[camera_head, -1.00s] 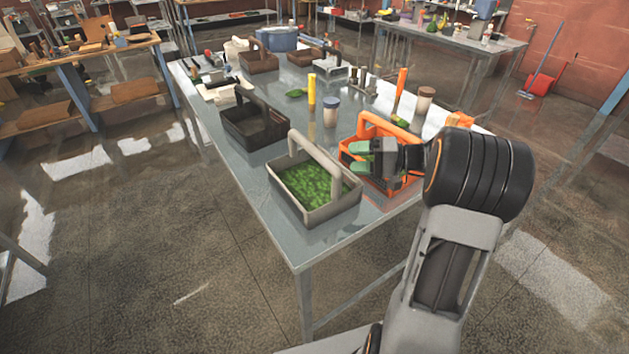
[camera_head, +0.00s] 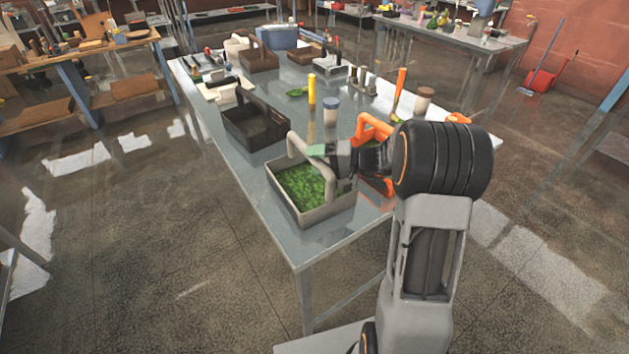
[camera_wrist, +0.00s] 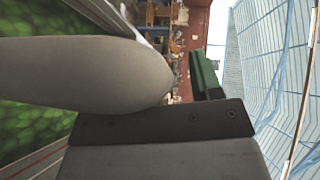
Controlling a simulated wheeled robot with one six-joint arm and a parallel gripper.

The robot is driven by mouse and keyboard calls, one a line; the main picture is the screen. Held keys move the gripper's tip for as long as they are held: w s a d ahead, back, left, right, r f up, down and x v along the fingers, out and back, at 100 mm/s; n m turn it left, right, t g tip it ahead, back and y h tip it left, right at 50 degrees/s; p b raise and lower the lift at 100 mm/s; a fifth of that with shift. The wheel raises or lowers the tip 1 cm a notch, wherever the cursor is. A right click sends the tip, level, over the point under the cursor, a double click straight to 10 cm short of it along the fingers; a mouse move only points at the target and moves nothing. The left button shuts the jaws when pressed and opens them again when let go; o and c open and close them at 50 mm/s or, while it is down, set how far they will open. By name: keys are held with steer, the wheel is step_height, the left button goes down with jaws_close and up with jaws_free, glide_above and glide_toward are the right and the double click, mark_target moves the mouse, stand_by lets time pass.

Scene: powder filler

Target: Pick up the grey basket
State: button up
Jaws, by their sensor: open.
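The grey basket (camera_head: 322,215) stands upright at the near corner of the metal table, with green leafy contents and an arched grey handle (camera_head: 298,145). My gripper (camera_head: 320,151) is open at the upper right part of this handle, its green-tipped fingers level with the arch and hiding part of it. In the wrist view the handle (camera_wrist: 80,75) is large and close on the left, beside a dark finger with a green pad (camera_wrist: 203,75). The other finger is not clear there. I cannot tell whether the handle lies between the fingers or touches one.
An orange basket (camera_head: 372,128) stands close behind and right of my gripper, partly hidden by my arm. A black basket (camera_head: 250,135) stands to the left. The table's front edge is close.

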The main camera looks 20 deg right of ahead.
steer(key=shift+c, duration=0.2)
jaws_close()
stand_by(0.4)
